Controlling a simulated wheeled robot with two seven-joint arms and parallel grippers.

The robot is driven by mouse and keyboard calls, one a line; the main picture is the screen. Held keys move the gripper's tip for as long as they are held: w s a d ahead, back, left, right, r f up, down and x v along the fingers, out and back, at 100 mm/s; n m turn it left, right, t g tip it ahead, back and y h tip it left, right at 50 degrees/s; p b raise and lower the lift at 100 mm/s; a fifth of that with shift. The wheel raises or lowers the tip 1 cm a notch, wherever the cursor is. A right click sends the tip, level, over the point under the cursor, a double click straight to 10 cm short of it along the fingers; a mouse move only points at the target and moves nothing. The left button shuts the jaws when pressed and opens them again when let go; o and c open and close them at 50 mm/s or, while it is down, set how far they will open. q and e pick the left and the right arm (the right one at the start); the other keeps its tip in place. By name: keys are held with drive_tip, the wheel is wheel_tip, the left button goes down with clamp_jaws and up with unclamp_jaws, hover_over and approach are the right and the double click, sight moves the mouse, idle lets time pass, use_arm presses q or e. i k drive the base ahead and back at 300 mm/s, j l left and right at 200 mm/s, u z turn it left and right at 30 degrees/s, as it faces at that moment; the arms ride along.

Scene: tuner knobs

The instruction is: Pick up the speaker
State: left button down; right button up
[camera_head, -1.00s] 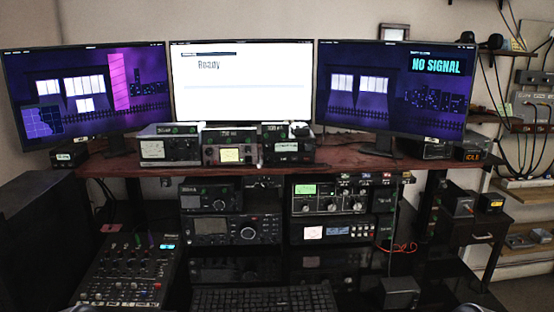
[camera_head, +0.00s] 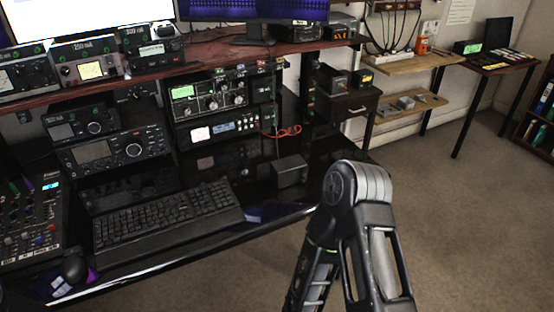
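A small dark grey box, which looks like the speaker (camera_head: 290,171), stands on the glossy black desk surface (camera_head: 262,190), right of the keyboard. Nothing holds it. A dark jointed part of my own arm rises from the bottom edge, right of the box and apart from it. No fingertips show, so neither gripper is in view.
A black keyboard (camera_head: 168,218) lies left of the box, with a mixer (camera_head: 30,230) farther left. Stacked radios (camera_head: 215,105) stand behind, under a reddish wooden shelf (camera_head: 200,60). A red cable (camera_head: 285,131) hangs there. Carpeted floor (camera_head: 460,210) is open at the right.

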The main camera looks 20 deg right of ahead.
sight(286, 171)
drive_tip(key=i+l+z, duration=0.25)
drive_tip(key=z, duration=0.2)
drive_tip(key=i+l+z, duration=0.25)
drive_tip(key=z, duration=0.2)
drive_tip(key=i, duration=0.1)
